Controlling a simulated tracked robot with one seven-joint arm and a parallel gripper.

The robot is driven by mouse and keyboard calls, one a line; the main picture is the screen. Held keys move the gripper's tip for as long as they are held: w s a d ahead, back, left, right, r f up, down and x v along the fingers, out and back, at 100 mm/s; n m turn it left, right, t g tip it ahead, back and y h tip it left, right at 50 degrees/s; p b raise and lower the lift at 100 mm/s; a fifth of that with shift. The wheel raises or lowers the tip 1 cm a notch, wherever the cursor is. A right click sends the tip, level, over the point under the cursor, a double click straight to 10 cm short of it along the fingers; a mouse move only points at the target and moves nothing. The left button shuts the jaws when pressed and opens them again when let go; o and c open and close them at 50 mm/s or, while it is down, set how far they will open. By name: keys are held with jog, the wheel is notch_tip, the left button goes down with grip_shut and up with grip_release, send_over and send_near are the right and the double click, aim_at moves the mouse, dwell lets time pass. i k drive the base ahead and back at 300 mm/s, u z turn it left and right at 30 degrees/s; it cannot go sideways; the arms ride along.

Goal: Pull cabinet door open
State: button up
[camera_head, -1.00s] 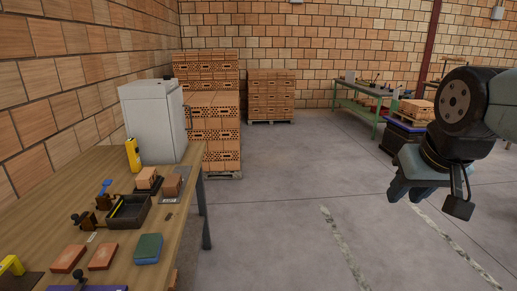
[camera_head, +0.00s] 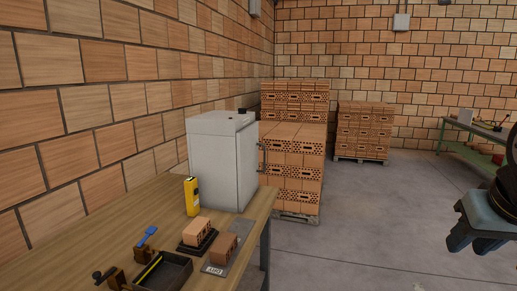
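The cabinet (camera_head: 218,163) is a white box standing on the far end of the wooden workbench, against the brick wall. Its door side faces right, and a thin dark handle (camera_head: 262,158) stands out there. The door looks shut, though I see that side only at a steep angle. My gripper (camera_head: 474,247) is at the right edge of the view, partly cut off, far to the right of the cabinet and touching nothing. Its fingertips point down and look spread apart, with nothing between them.
The workbench (camera_head: 110,212) carries a yellow device (camera_head: 192,196), a dark tray (camera_head: 163,272), a blue-handled tool (camera_head: 147,236) and bricks on small plates. Stacked brick pallets (camera_head: 292,165) stand behind the cabinet. Open concrete floor (camera_head: 380,220) lies between bench and gripper. A green table (camera_head: 465,150) is far right.

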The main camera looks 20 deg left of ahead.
aim_at(248, 144)
jog(key=u, duration=0.25)
jog(key=i, duration=1.55)
jog(key=u, duration=0.35)
